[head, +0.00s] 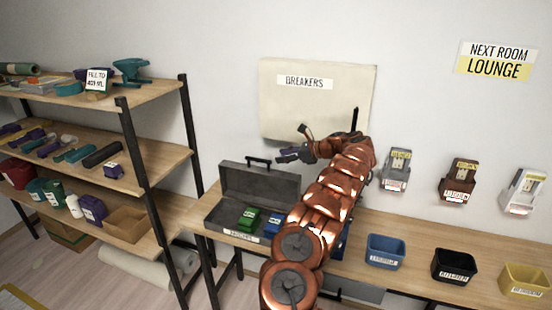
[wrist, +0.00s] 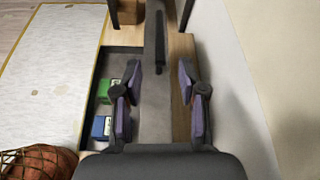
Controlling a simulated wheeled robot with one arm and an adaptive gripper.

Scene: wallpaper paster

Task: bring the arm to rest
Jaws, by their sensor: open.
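My orange-brown arm rises from the bottom middle of the head view and bends left at its top. My gripper (head: 292,143) is up in front of the wall, above and just right of the grey toolbox (head: 213,217) on the bench. In the wrist view my gripper (wrist: 162,82) has its purple-padded fingers apart, with nothing between them. The toolbox lid stands open. A green block (head: 250,218) and a blue block (head: 273,224) lie in the toolbox; the wrist view shows them left of the fingers. My arm hides part of the bench.
A "BREAKERS" panel (head: 345,100) is on the wall behind my gripper. Several wall-mounted devices (head: 460,180) hang to the right, above blue (head: 385,253), black (head: 453,267) and yellow (head: 525,282) bins. A loaded shelf rack (head: 148,172) stands left.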

